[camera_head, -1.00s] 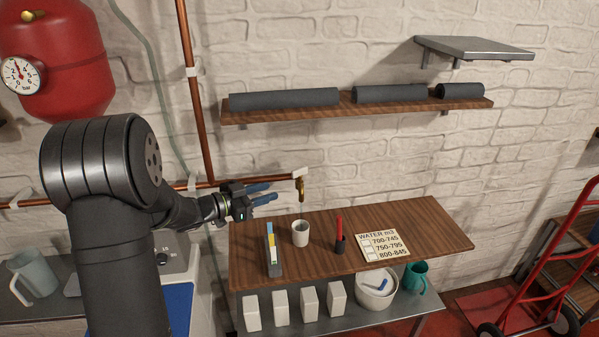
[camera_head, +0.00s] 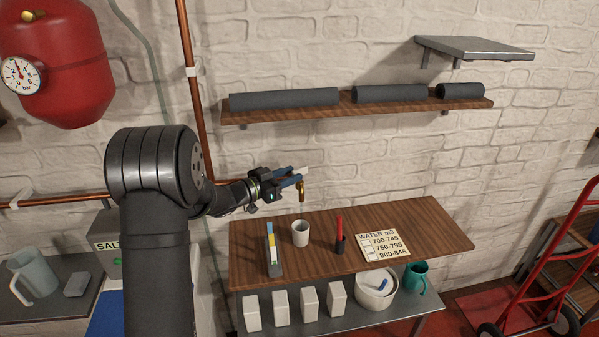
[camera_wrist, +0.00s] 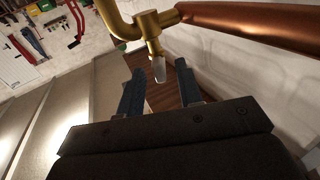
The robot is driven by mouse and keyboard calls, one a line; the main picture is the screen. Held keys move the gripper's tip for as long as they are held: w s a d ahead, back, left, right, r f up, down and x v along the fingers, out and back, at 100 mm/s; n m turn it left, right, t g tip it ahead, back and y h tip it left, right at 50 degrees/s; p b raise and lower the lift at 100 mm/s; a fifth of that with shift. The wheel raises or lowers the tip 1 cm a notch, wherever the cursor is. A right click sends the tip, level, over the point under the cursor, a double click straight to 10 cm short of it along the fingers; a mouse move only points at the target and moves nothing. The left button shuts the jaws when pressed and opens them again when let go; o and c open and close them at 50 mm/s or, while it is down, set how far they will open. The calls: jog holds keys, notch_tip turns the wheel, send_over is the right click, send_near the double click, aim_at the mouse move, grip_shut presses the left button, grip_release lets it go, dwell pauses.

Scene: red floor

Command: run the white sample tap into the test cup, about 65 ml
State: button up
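The sample tap is a brass fitting (camera_head: 301,190) on the copper pipe, with a white handle (camera_head: 304,169) partly hidden behind my fingers. My gripper (camera_head: 294,175) is open, its blue fingertips right at the tap. In the wrist view, the fingers (camera_wrist: 159,68) stand apart with the brass tap body (camera_wrist: 147,24) just beyond and its spout between their tips. The spout ends in a pale tip; I cannot tell whether water runs. The white test cup (camera_head: 300,240) stands upright on the wooden bench (camera_head: 440,235), below the tap. Its fill is not readable.
A holder with coloured strips (camera_head: 273,255) stands left of the cup. A red pen in a dark stand (camera_head: 339,235) and a water card (camera_head: 383,246) are to its right. The wall shelf (camera_head: 400,107) carries dark rolls above. The bench's right end is clear.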

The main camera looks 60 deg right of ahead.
aim_at(300, 168)
jog(key=shift+x, duration=1.95)
grip_shut()
jog(key=shift+w+m+g+y, duration=0.1)
jog(key=shift+m+g+y, duration=0.95)
jog(key=shift+g, duration=0.65)
jog(key=shift+m+g+y, duration=1.05)
jog(key=shift+m+g, duration=0.4)
jog(key=shift+g, duration=0.15)
grip_release()
